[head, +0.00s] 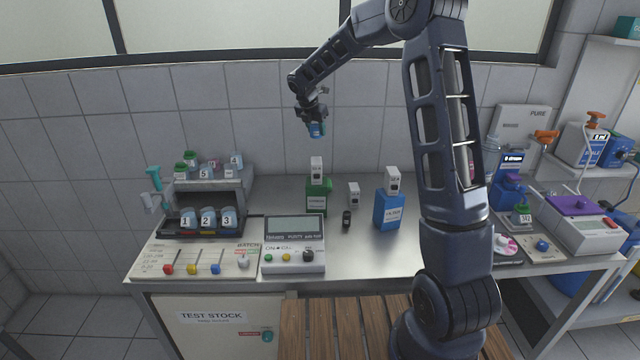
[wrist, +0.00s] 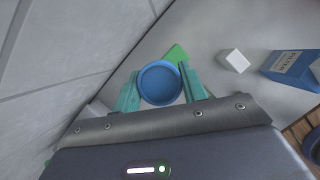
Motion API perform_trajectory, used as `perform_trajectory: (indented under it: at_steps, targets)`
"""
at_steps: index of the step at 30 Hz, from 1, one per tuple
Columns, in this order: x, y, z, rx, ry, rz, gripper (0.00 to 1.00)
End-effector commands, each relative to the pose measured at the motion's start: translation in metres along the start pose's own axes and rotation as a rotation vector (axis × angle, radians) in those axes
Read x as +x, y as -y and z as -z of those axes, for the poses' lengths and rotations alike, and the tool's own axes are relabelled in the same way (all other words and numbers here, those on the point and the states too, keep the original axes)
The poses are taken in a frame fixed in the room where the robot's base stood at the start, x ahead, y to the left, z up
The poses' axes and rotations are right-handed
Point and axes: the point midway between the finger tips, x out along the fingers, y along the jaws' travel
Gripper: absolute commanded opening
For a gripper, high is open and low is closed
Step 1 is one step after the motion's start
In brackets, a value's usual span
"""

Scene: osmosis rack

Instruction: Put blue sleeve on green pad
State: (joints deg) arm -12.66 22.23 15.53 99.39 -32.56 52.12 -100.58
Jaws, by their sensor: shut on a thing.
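My gripper (head: 315,124) is shut on the blue sleeve (head: 316,131) and holds it high above the back of the steel bench, in front of the tiled wall. In the wrist view the sleeve (wrist: 160,84) is a round blue piece between the two teal fingers. A flat-looking green patch (wrist: 177,54) shows just beyond the sleeve, partly covered by it. I cannot tell whether this is the green pad or the top of a green box. No separate green pad is clear in the head view.
A green box (head: 318,203) with a white block above it stands below the gripper. A blue box (head: 388,212) and a small white block (head: 353,195) stand to its right. A rack of numbered jars (head: 207,218) is at left, a meter (head: 293,245) in front.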

Motion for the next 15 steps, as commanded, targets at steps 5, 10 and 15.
perform_trajectory:
  at_steps: [5, 10, 15]
  targets:
    - [0.004, 0.015, -0.003, -0.008, 0.001, -0.001, 0.2]
    - [0.028, 0.017, 0.007, -0.01, 0.0, 0.001, 0.2]
    - [0.063, 0.017, 0.021, -0.011, 0.0, 0.001, 0.2]
